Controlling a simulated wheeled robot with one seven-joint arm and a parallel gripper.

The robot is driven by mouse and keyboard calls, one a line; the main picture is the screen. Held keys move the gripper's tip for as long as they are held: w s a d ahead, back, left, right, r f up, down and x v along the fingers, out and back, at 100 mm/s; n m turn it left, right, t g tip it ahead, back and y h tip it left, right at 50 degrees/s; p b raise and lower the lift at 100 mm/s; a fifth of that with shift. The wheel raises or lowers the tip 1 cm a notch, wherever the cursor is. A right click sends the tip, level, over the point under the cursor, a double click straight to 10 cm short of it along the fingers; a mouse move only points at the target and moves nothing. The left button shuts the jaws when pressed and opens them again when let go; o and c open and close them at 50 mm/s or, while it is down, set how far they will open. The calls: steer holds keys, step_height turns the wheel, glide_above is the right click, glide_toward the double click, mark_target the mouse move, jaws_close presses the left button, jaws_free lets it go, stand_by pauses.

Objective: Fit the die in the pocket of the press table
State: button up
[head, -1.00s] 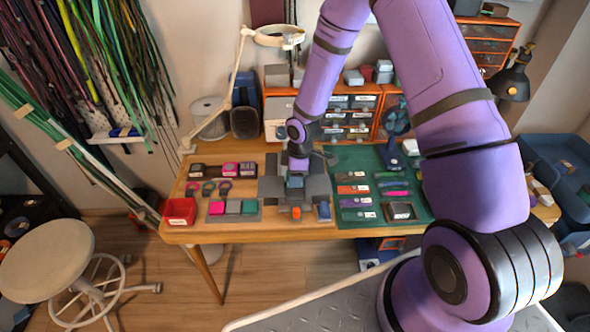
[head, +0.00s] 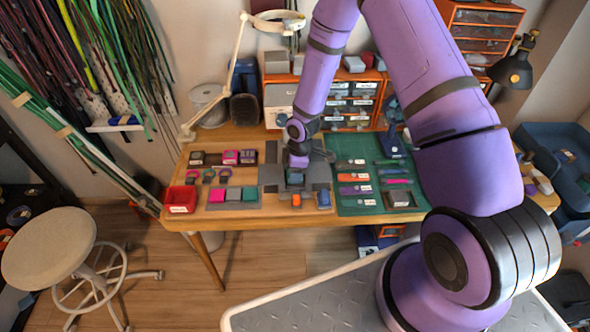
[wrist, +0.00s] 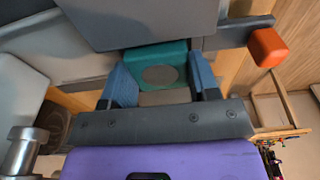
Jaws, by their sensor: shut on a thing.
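My gripper (wrist: 160,92) is shut on a teal block with a grey round face (wrist: 157,73), which I take to be the die. The block sits between the blue fingers in the wrist view. In the head view my gripper (head: 295,178) is over the middle of the grey press table (head: 268,174), pointing down. A grey plate of the press table (wrist: 135,22) lies close beyond the block in the wrist view. The pocket is hidden, and I cannot tell whether the block is inside it.
An orange block (head: 296,200) and a blue piece (head: 323,199) are at the press table's front. A tray of coloured blocks (head: 233,197) and a red bin (head: 181,199) are left. A green mat with several pieces (head: 349,208) is right. A lamp arm (head: 226,92) stands behind.

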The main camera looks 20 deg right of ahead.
steer(key=o, duration=1.4)
steer(key=shift+r, duration=0.1)
steer(key=shift+s+d+r, duration=0.1)
steer(key=shift+d+r, duration=0.1)
steer(key=shift+r, duration=1.25)
steer(key=shift+d+r, duration=0.15)
steer(key=shift+r, duration=1.3)
